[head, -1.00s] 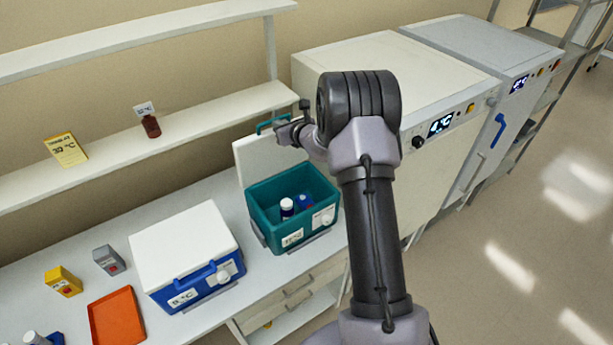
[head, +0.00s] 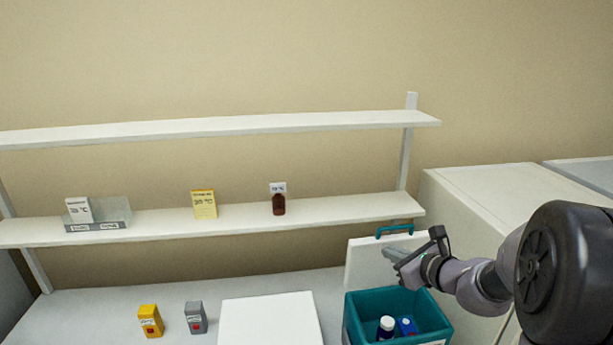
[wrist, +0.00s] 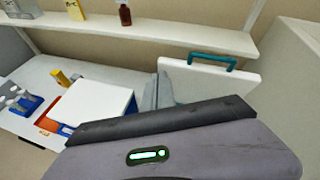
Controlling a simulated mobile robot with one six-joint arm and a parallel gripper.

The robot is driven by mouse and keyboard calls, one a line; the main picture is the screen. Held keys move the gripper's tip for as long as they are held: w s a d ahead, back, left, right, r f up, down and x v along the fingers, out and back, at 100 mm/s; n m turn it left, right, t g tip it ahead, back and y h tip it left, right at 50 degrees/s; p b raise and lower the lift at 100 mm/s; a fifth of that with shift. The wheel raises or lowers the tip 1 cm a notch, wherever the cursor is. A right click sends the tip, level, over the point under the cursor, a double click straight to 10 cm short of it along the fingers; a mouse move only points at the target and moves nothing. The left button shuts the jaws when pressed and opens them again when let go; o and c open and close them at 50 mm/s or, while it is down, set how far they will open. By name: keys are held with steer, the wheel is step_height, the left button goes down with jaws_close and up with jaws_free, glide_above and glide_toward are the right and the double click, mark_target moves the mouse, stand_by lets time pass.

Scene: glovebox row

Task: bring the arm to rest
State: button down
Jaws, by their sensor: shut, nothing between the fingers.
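My gripper (head: 397,260) is shut and empty. It is in front of the raised white lid (head: 362,262) of the teal cool box (head: 352,318) and above the box's opening; I cannot tell whether it touches the lid. My arm reaches in from the right of the head view. In the wrist view the gripper's fingers (wrist: 160,90) overlap the left edge of the lid, which has a teal handle (wrist: 212,60). The teal box stands open with a white-capped bottle (head: 386,326) and a blue item (head: 406,326) inside.
A closed white-lidded box (head: 270,322) stands left of the teal one, beyond it a grey carton (head: 196,318) and a yellow carton (head: 151,321). A shelf (head: 340,208) behind holds a brown bottle (head: 279,205) and signs. A white cabinet (head: 470,205) stands at right.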

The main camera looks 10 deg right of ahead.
steer(key=s+a+f+n+g+y+b, duration=0.1)
steer(key=s+a+f+n+g+b, duration=0.15)
steer(key=s+a+n+b, duration=0.3)
steer(key=s+a+f+n+g+y+b, duration=0.1)
steer(key=s+a+f+n+b, duration=0.3)
steer(key=s+a, duration=0.35)
steer(key=s+a+f+n+g+y+b, duration=0.1)
steer(key=s+a+f+n+g+b, duration=0.1)
steer(key=s+a+f+n+b, duration=0.35)
steer(key=s+f+n+g+h+b, duration=0.1)
steer(key=s+f+n+h+b, duration=0.3)
steer(key=s, duration=1.1)
step_height(320, 180, down, 5)
steer(key=n+b, duration=0.3)
steer(key=n, duration=0.3)
steer(key=shift+d+f+h, duration=0.2)
steer(key=shift+d+h, duration=0.1)
steer(key=shift+d, duration=0.1)
